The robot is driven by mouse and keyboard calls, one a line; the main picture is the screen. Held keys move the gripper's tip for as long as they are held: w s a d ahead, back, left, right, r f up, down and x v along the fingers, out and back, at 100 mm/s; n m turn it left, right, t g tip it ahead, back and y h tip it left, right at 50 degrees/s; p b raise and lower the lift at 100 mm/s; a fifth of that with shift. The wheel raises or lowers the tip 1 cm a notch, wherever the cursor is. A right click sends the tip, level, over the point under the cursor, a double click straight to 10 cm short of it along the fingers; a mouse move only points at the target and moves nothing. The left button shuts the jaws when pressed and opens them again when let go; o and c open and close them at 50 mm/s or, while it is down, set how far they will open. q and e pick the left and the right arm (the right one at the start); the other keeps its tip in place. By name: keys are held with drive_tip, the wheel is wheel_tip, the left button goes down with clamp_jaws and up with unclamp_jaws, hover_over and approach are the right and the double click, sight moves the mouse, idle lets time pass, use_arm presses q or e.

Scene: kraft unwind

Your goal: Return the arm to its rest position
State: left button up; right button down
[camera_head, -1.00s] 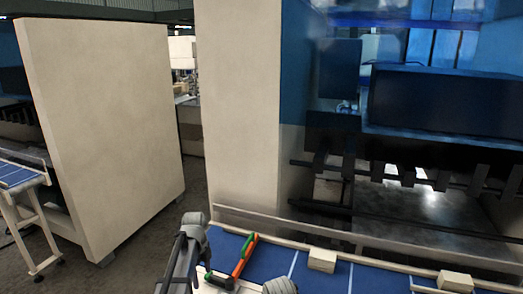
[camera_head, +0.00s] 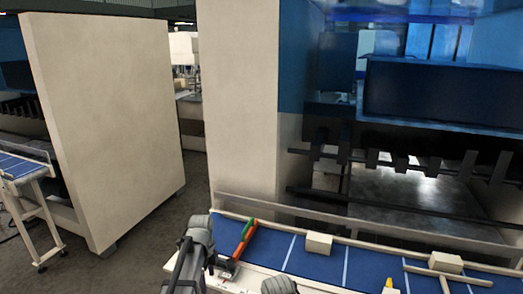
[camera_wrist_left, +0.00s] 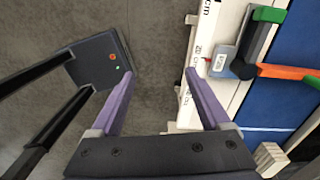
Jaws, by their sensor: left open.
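My left arm comes in at the bottom of the head view, with its grey link beside the left end of a blue-topped conveyor table (camera_head: 307,258). My left gripper (camera_wrist_left: 157,76) shows in the left wrist view with its two purple fingers spread wide and nothing between them. It is over the floor and the table's white edge. A tool with an orange bar and green and black parts (camera_head: 245,238) lies on the table. It also shows at the right of the wrist view (camera_wrist_left: 283,71), apart from the fingers. My right gripper does not show.
Small beige blocks (camera_head: 318,243) and (camera_head: 446,262) sit on the table. A wooden T-shaped piece (camera_head: 425,272) lies at its right. A large beige cabinet (camera_head: 100,130) stands at left and a blue machine (camera_head: 440,100) behind. Grey floor (camera_head: 150,235) is clear between.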

use_arm(q)
drive_tip(key=s+d+f+n+b, duration=0.4)
drive_tip(key=s+n, duration=0.1)
drive_tip(key=s, duration=0.2)
drive_tip(key=s+d+f+n+b, duration=0.4)
drive_tip(key=s+f+n+b, duration=0.1)
drive_tip(key=s, duration=0.3)
drive_tip(key=s+d+f+n+y+b, duration=0.1)
drive_tip(key=s+d+f+n+b, duration=0.3)
drive_tip(key=s+f+n+b, duration=0.1)
drive_tip(key=shift+s+f+n, duration=0.15)
drive_tip(key=shift+s+n, duration=0.45)
drive_tip(key=shift+s, duration=0.6)
